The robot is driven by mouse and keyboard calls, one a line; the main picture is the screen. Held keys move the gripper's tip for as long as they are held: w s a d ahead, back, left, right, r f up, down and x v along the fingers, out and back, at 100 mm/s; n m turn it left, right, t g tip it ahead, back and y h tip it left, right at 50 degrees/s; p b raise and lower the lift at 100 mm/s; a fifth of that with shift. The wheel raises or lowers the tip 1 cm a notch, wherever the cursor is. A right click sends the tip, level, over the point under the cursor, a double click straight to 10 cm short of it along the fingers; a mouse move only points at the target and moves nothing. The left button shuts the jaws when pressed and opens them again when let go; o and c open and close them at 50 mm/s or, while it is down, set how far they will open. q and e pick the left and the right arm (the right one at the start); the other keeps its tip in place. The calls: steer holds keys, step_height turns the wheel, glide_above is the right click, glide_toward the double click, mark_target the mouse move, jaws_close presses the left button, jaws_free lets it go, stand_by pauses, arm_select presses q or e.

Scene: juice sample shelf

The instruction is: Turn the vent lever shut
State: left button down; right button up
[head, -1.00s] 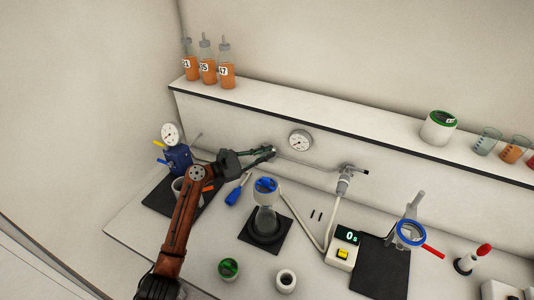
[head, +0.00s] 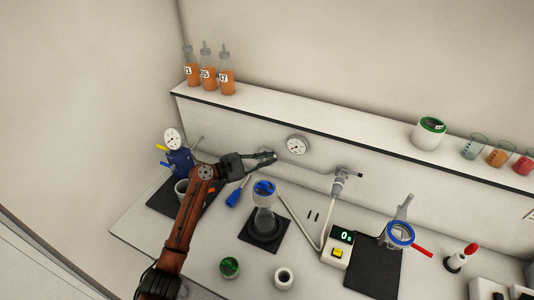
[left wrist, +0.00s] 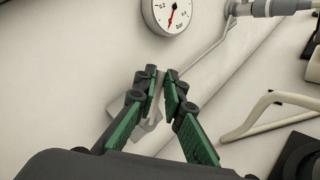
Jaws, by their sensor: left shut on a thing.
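My left gripper (head: 270,156) reaches to the wall pipe below the shelf, left of the round gauge (head: 297,145). In the left wrist view, its green-padded fingers (left wrist: 161,82) are closed on a thin grey piece that looks like the vent lever. A grey flat part (left wrist: 150,132) shows below and between the fingers. The fingers hide most of the lever, so its angle is hard to tell. The gauge also shows in the left wrist view (left wrist: 172,14), with a red needle. My right gripper is not in view.
A flask with a blue top (head: 264,190) stands on a dark mat in front of the gripper. A hose valve (head: 341,177) is to the right.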

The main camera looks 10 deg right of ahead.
arm_select(q)
steer(key=shift+s+d+f+m+y+p, duration=0.35)
steer(key=shift+m+y+p, duration=0.4)
steer(key=shift+p, duration=1.2)
steer(key=shift+s+d+f+m+y+p, duration=0.15)
steer(key=shift+d+f+m+y+p, duration=0.45)
steer(key=shift+p, duration=1.3)
steer(key=shift+a+r, duration=0.1)
steer(key=shift+a, duration=0.15)
steer(key=c, duration=2)
jaws_free()
steer(key=shift+a+r, duration=0.1)
steer(key=v, duration=1.2)
steer(key=shift+s, duration=0.1)
